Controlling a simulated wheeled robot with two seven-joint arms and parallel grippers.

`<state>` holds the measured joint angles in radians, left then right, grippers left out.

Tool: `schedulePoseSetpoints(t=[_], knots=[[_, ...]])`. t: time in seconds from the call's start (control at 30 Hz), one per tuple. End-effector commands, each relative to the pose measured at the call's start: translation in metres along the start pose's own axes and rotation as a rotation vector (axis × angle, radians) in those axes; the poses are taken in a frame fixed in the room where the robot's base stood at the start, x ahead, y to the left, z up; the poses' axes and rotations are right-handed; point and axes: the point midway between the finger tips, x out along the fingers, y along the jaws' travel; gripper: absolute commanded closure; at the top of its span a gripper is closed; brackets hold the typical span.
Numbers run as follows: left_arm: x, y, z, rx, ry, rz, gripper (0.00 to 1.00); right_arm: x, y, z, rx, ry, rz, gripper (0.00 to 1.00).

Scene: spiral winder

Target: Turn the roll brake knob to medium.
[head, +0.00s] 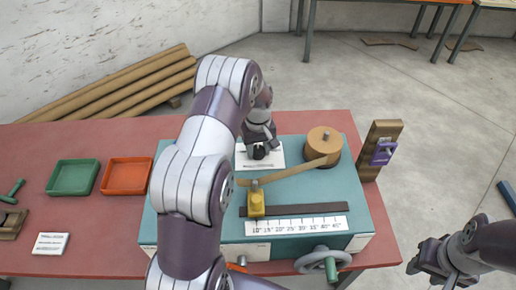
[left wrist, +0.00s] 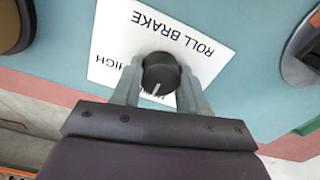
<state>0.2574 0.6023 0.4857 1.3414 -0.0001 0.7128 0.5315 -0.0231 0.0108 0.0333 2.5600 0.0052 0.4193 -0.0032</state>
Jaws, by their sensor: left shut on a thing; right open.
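The roll brake knob (left wrist: 161,70) is round and black, with a white pointer line facing the bottom of the left wrist view. It sits on a white label plate (left wrist: 205,28) reading ROLL BRAKE, upside down here. HIGH is legible at the plate's left; other lettering is mostly hidden by the fingers. My left gripper (left wrist: 159,92) is shut on the knob, one finger on each side. In the head view the left gripper (head: 262,150) stands over the plate (head: 242,160). My right gripper (head: 428,258) is open and empty at the lower right, off the table.
The teal winder (head: 360,205) carries a brown roll (head: 324,142), a yellow guide (head: 256,204) on a scale, and a front handwheel (head: 318,260). A purple clamp (head: 383,152) on a wooden post stands right. Green (head: 72,190) and orange (head: 126,189) trays lie left.

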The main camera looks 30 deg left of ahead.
Motion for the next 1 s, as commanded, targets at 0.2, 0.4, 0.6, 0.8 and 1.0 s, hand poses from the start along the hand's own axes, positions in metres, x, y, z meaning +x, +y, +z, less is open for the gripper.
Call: schedulePoseSetpoints(t=[0.2, 0.4, 0.6, 0.8, 1.0], knots=[[-0.0011, 0.0003, -0.0005, -0.022, 0.002, 0.001, 0.87, 0.0, 0.0, 0.0, 0.0, 0.0, 0.0, 0.57], [-0.0012, 0.0004, -0.0006, -0.023, 0.002, 0.001, 0.87, 0.0, 0.0, 0.0, 0.0, 0.0, 0.0, 0.57], [-0.0012, 0.0005, -0.0006, -0.023, 0.002, 0.001, 0.37, 0.0, 0.0, 0.0, 0.0, 0.0, 0.0, 0.57], [-0.0006, 0.0003, -0.0003, -0.023, 0.001, 0.001, 0.31, 0.0001, 0.0, 0.0, 0.0, 0.0, 0.0, 0.57], [-0.009, 0.0007, -0.001, -0.023, 0.004, 0.002, 0.31, 0.0044, 0.0, 0.0005, 0.0, 0.0, 0.0, 0.57]])
